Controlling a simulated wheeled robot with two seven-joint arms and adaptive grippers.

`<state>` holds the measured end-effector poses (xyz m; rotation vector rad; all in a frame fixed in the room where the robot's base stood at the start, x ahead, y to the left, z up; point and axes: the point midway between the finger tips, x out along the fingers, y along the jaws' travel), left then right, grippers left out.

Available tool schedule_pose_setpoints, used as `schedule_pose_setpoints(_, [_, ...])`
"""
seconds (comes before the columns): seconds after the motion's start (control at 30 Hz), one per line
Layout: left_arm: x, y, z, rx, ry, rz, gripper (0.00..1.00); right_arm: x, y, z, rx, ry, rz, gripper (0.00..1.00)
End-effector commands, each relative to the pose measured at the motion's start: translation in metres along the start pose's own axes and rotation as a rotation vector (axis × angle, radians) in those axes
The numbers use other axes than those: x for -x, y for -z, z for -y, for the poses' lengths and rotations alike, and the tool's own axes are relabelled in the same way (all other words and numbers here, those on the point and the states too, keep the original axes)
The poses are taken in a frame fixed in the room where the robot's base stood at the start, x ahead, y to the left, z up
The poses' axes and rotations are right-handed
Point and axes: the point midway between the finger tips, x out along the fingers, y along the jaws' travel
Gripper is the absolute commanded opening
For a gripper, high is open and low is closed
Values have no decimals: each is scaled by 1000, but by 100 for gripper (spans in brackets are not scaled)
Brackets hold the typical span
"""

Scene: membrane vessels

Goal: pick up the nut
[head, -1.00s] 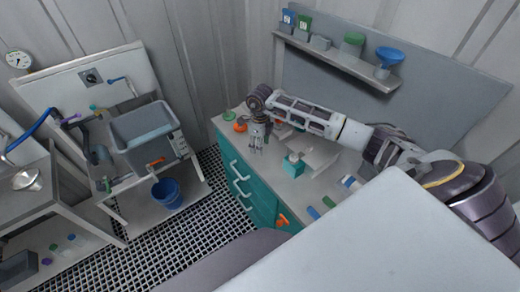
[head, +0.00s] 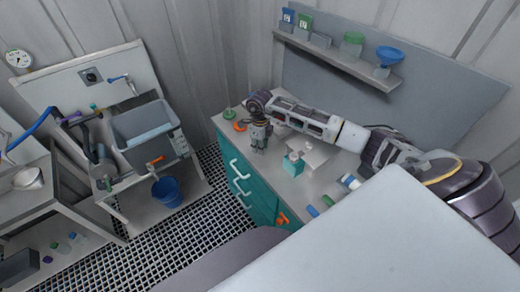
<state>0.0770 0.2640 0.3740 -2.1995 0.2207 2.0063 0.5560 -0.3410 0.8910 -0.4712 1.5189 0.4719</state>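My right arm reaches over the teal cabinet's grey worktop (head: 327,180). My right gripper (head: 258,150) points down near the worktop's front left edge. Its fingers are small and dark here, and I cannot tell whether they are apart or closed, or whether anything is between them. I cannot make out a nut for certain; it may be hidden under or behind the gripper. An orange round item (head: 240,126) and a green round item (head: 229,114) lie left of the gripper, apart from it. My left gripper is not in view.
A teal box (head: 293,168) stands right of the gripper. Blue, green and white items lie further right on the worktop. A shelf (head: 340,64) with containers and a blue funnel (head: 390,55) is behind. A sink (head: 143,124) and blue bucket (head: 167,191) stand left.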

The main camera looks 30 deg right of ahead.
Motion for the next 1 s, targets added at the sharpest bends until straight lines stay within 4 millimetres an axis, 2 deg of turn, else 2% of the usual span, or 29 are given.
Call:
schedule_pose_setpoints(0.03, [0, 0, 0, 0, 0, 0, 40, 0, 0, 0, 0, 0, 0, 11])
schedule_pose_setpoints(0.1, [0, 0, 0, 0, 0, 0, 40, 0, 0, 0, 0, 1, 0, 3])
schedule_pose_setpoints(0.37, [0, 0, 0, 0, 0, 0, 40, 1, 0, 0, 0, 1, 0, 3])
schedule_pose_setpoints(0.57, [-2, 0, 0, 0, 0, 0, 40, 11, 0, 1, 0, 3, 2, 3])
schedule_pose_setpoints(0.77, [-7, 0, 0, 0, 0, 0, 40, 34, -1, 1, 0, 3, 2, 3])
schedule_pose_setpoints(1.0, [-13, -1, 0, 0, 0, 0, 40, 70, -1, 1, 1, 3, 3, 3])
